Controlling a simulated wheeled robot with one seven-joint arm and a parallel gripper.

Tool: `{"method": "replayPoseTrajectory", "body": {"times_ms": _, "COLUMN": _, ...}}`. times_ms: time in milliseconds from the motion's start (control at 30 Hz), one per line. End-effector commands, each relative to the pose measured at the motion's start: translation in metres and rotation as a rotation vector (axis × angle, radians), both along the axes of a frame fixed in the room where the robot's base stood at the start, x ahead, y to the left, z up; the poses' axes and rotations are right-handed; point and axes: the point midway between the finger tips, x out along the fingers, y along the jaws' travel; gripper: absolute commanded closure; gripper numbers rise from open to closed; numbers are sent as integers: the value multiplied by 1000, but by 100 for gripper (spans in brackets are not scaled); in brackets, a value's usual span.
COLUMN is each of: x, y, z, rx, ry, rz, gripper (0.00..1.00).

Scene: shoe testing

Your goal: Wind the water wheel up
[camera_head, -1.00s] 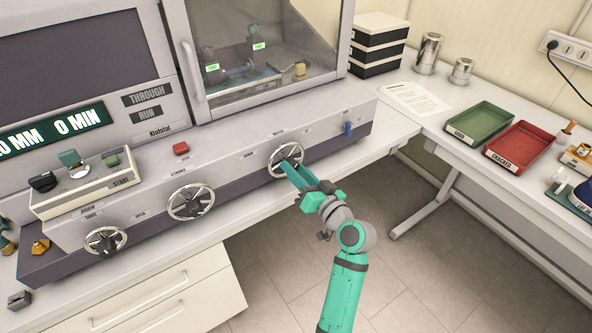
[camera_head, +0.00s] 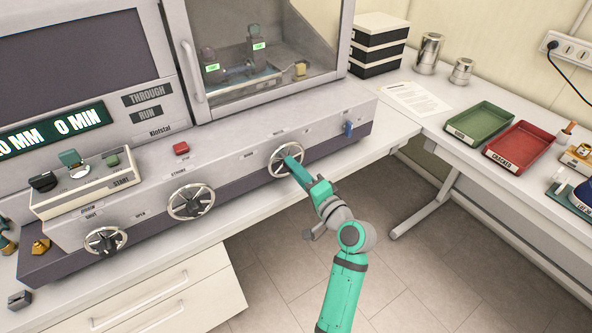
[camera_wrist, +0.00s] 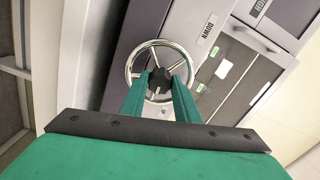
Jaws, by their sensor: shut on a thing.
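The handwheel (camera_head: 271,162) with a DOWN label beside it is the rightmost of three on the machine's front panel. It has a bright metal rim, spokes and a dark hub. It also shows in the wrist view (camera_wrist: 130,67). My gripper (camera_head: 289,161) reaches it from the front right. In the wrist view my gripper (camera_wrist: 160,82) has its two green fingers on either side of the dark hub, shut on it. The fingers hide part of the rim and spokes. The wheel's exact turn is hard to read.
Two more handwheels (camera_head: 190,202) (camera_head: 105,241) lie left along the panel. A blue lever (camera_head: 348,130) is right of the gripped wheel, and a red button (camera_head: 181,148) is above the middle one. A green tray (camera_head: 480,123) and a red tray (camera_head: 519,146) stand on the right bench.

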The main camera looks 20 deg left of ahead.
Motion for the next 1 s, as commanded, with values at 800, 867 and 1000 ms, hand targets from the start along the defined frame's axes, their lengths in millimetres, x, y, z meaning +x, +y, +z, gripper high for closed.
{"method": "replayPoseTrajectory", "body": {"times_ms": 800, "x": -2, "y": 2, "z": -2, "rx": 39, "ry": 57, "rz": 6, "gripper": 53}}
{"method": "replayPoseTrajectory", "body": {"times_ms": 867, "x": -1, "y": 2, "z": -2, "rx": 40, "ry": 57, "rz": 5, "gripper": 53}}
{"method": "replayPoseTrajectory", "body": {"times_ms": 1000, "x": -1, "y": 1, "z": -1, "rx": 40, "ry": 55, "rz": 3, "gripper": 53}}
